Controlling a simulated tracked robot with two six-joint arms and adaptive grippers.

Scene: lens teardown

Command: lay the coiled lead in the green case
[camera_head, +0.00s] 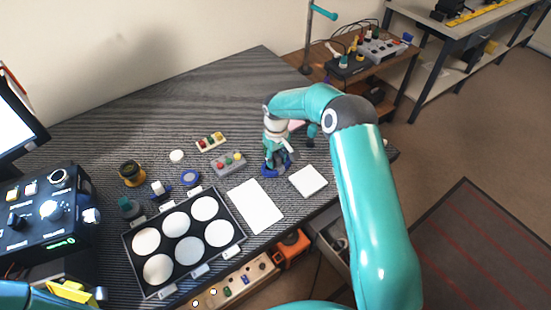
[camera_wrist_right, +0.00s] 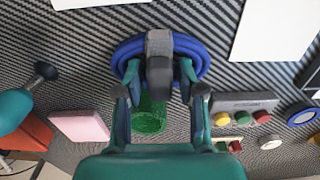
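The coiled lead (camera_wrist_right: 126,53) is a blue coil lying on the dark ribbed table, with a grey block (camera_wrist_right: 159,62) across its middle. Its blue edge also shows in the head view (camera_head: 268,171), mostly hidden by the gripper. My right gripper (camera_wrist_right: 160,72) is open right over the coil, with a finger on each side of the grey block and gaps beside it. It points down at the table in the head view (camera_head: 276,163). A green round thing (camera_wrist_right: 151,117) shows between the fingers, partly hidden; I cannot tell if it is the green case. My left gripper is out of view.
White pads (camera_head: 308,181) and (camera_head: 256,205) lie near the coil. A button block (camera_head: 228,162) is on its left. A tray's rim (camera_head: 236,218) surrounds white discs at the front. A pink block (camera_wrist_right: 80,126) lies beside the gripper. The table's back left is clear.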

